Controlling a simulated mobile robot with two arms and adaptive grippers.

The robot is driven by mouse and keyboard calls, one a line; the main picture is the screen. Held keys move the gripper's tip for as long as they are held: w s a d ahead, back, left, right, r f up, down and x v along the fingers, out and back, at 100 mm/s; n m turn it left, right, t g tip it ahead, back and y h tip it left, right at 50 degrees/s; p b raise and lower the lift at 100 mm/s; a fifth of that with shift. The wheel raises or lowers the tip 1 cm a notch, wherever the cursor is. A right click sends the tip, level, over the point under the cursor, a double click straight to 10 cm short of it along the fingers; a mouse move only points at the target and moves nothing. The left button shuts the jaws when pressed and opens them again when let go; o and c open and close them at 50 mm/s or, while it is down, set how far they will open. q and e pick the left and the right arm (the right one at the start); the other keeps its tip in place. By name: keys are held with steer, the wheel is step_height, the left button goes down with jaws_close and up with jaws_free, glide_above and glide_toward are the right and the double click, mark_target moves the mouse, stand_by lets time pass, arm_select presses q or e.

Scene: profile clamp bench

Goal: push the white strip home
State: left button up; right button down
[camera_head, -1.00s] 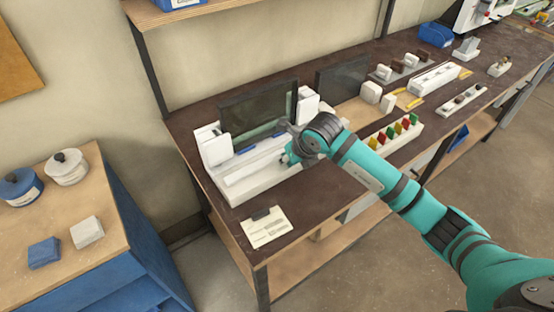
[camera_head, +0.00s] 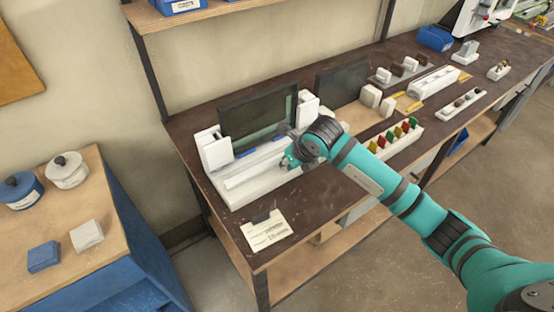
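The white clamp fixture (camera_head: 240,195) stands on the near left end of the dark bench, with a white block at each end and a dark upright panel (camera_head: 258,118) behind. A long white strip (camera_head: 250,174) lies along its bed; white on white, I cannot tell how far it is seated. Two short blue pieces (camera_head: 246,153) show along the panel's foot. My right gripper (camera_head: 289,160) points down at the right end of the fixture, at or just above the strip. Its fingers are small and partly hidden by the wrist, so their opening is unclear. My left gripper is out of view.
A paper card with a dark clip (camera_head: 265,231) lies in front of the fixture. A white rack of coloured pieces (camera_head: 394,136) and white blocks (camera_head: 371,95) stand to the right. A side cabinet (camera_head: 110,238) with jars is at left.

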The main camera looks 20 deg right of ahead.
steer(key=shift+w, duration=0.1)
steer(key=shift+w+a+b, duration=0.35)
steer(key=shift+w+b, duration=0.25)
steer(key=shift+w, duration=0.3)
steer(key=shift+w+a+b, duration=0.3)
steer(key=shift+w+b, duration=0.3)
steer(key=shift+w, duration=0.25)
steer(key=shift+w+a+b, duration=0.35)
steer(key=shift+w+b, duration=0.25)
steer(key=shift+w, duration=0.3)
steer(key=shift+w+a+b, duration=0.25)
steer(key=shift+w+b, duration=0.15)
steer(key=shift+w, duration=0.2)
steer(key=shift+s, duration=0.1)
steer(key=shift+s+d+p, duration=0.35)
steer(key=shift+s, duration=0.45)
steer(key=shift+r+p, duration=2.25)
steer(key=shift+r, duration=1.75)
